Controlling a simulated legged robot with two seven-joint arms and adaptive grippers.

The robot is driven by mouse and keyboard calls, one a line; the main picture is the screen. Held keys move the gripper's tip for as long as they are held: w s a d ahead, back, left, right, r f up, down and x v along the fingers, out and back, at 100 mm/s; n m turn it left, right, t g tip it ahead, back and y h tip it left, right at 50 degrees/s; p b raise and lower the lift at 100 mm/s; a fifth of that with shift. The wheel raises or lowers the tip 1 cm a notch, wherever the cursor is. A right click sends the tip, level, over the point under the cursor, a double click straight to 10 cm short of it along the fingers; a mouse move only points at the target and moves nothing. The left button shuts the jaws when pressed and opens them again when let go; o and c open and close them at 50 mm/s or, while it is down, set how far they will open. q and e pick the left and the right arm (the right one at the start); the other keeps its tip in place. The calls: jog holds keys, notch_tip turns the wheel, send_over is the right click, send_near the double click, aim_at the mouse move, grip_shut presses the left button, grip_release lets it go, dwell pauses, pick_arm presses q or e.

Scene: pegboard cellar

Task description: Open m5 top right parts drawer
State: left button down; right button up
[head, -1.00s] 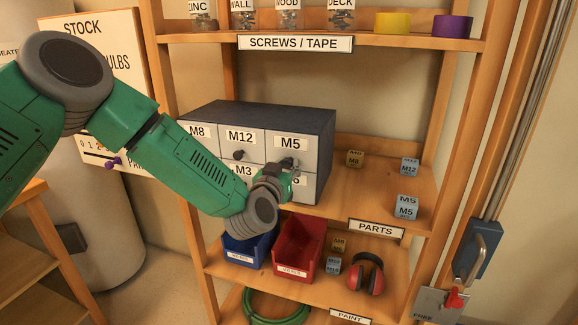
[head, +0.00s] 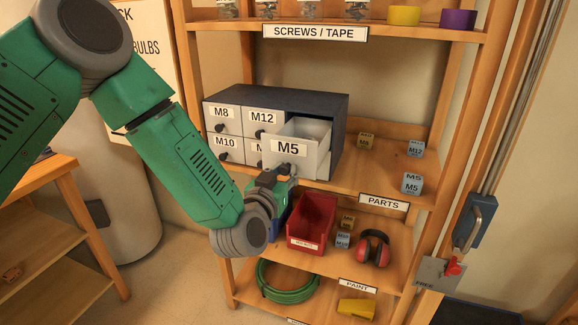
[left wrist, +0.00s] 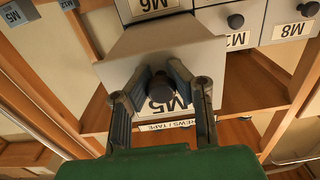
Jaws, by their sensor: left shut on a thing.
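The M5 drawer (head: 296,150) is at the top right of the grey parts cabinet (head: 337,114) on the parts shelf. It is pulled out toward me, and its open inside shows in the head view. My left gripper (head: 270,180) is at the drawer's front, below the M5 label. In the left wrist view, my left gripper (left wrist: 161,90) has its two fingers closed around the dark round knob (left wrist: 161,89) on the M5 drawer front (left wrist: 205,70). The knob is hidden by the gripper in the head view. My right gripper is not in view.
The M8, M10 and M12 drawers (head: 262,119) are shut. Small labelled blocks (head: 412,183) sit on the shelf to the right. A red bin (head: 312,222), red earmuffs (head: 373,247) and a green hose (head: 287,292) lie on lower shelves. A wooden bench (head: 62,185) stands at left.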

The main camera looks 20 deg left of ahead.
pick_arm(q)
jog(key=shift+s+d, duration=0.1)
jog(key=shift+s, duration=0.05)
jog(key=c, duration=1.3)
grip_release()
jog(key=shift+c, duration=0.2)
jog(key=shift+s, duration=0.1)
jog(key=s, duration=1.1)
jog(key=shift+s+a, duration=0.3)
jog(key=shift+s, duration=0.1)
